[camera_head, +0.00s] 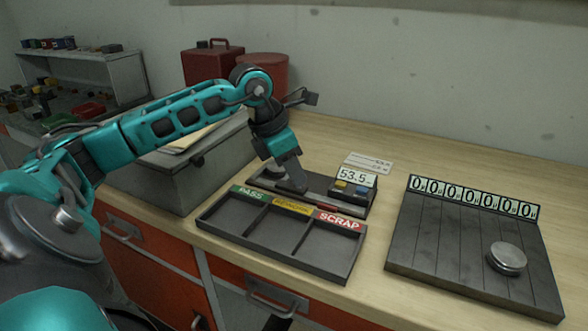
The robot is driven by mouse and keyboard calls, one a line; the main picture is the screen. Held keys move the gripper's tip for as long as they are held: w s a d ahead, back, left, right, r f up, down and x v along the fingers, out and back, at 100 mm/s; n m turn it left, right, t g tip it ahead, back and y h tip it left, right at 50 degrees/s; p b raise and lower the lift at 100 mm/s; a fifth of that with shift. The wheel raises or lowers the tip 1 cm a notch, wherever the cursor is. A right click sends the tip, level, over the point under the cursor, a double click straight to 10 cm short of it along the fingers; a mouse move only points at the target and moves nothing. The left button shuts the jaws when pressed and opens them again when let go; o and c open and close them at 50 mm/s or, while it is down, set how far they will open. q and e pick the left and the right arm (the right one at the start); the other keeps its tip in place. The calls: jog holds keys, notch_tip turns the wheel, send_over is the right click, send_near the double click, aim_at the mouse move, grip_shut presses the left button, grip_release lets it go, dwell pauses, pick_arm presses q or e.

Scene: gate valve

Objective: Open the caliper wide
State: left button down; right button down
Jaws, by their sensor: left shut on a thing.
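The caliper (325,206) is a dark bench unit on the wooden worktop, behind the sorting tray. Its display (356,176) reads about 53.5, with a yellow and a blue button below it. My left gripper (294,184) reaches down onto the left half of the caliper. It is shut on the caliper's sliding part, which the fingers mostly hide. I cannot make out the exact gap between the caliper's jaws. My right gripper is not in view.
A tray (272,262) with PASS, a yellow-labelled middle and SCRAP compartments stands in front, empty. A grooved plate (440,245) with a round metal disc (507,258) lies right. A grey box (175,178) stands close left. A white card (368,162) lies behind the caliper.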

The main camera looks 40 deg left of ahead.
pick_arm(q)
jog(key=shift+w+d+r+p, duration=0.1)
jog(key=shift+d+p, duration=0.2)
jog(key=shift+d, duration=0.25)
jog(key=shift+w+d, duration=0.2)
jog(key=shift+d, duration=0.2)
jog(key=c, duration=1.1)
grip_release()
jog(key=shift+o, duration=0.2)
jog(key=v, duration=1.2)
jog(key=shift+s+r, duration=0.2)
jog(key=shift+r, duration=0.1)
